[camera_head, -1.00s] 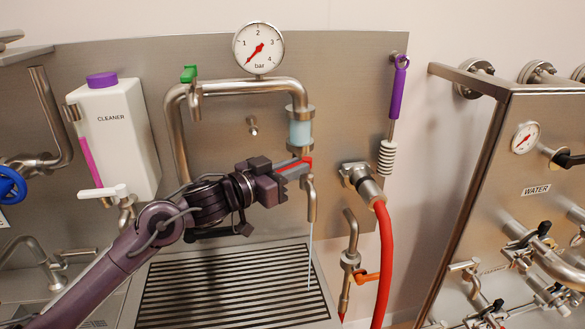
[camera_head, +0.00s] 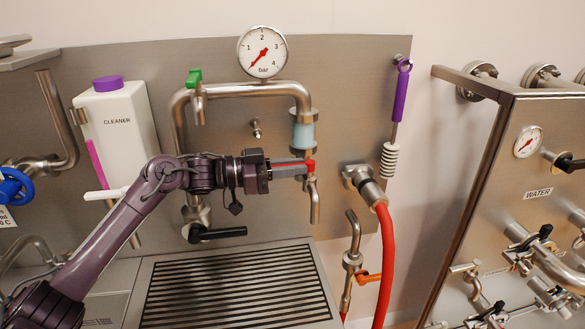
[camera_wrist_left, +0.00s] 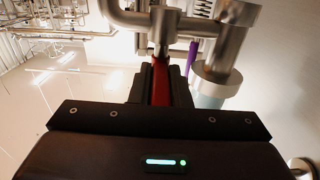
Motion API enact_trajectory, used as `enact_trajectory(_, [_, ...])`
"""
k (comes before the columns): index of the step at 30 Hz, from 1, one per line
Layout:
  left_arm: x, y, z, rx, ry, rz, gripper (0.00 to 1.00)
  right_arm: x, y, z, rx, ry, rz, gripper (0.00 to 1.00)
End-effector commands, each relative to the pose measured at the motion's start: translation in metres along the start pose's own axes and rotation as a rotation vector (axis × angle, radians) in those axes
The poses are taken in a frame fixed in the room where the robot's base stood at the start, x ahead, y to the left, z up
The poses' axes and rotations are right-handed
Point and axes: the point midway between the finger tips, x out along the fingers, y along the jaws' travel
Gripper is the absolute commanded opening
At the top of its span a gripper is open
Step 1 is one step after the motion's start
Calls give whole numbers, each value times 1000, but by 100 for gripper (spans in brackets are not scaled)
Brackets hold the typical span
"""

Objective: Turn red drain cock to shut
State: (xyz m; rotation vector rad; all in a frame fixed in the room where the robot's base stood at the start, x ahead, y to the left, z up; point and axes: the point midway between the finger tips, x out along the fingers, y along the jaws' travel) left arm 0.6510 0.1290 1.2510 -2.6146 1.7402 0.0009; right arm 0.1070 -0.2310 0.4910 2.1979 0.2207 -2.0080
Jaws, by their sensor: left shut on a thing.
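The red drain cock (camera_head: 311,166) sits below the pale blue sight glass (camera_head: 303,136), above a bent metal spout (camera_head: 314,205). My left gripper (camera_head: 294,169) reaches it from the left and is shut on its handle, with the fingers about level. In the left wrist view the red handle (camera_wrist_left: 160,85) lies between the dark fingers. Most of the handle is hidden by the fingers in the head view. No stream shows under the spout. My right gripper is not in view.
A slotted drain tray (camera_head: 240,307) lies below. A red hose (camera_head: 386,265) and an orange-handled valve (camera_head: 368,278) are to the right. A black lever (camera_head: 217,233) sits under my arm. The cleaner bottle (camera_head: 119,135) and pressure gauge (camera_head: 262,53) are on the back panel.

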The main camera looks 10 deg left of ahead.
Motion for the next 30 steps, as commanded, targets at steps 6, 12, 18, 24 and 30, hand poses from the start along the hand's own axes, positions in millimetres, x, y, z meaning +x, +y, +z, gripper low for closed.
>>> enact_trajectory(6, [0, 0, 0, -1, 0, -1, 19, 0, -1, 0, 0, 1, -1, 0])
enact_trajectory(12, [0, 0, 0, -1, 0, -1, 38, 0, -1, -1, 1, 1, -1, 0])
enact_trajectory(18, [0, 0, 0, 0, 0, -2, 38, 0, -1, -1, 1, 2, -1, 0])
enact_trajectory(24, [1, 3, 1, 0, -3, -42, 38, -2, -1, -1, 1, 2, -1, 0])
enact_trajectory(30, [2, 9, 3, 2, -5, -177, 38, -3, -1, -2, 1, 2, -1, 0])
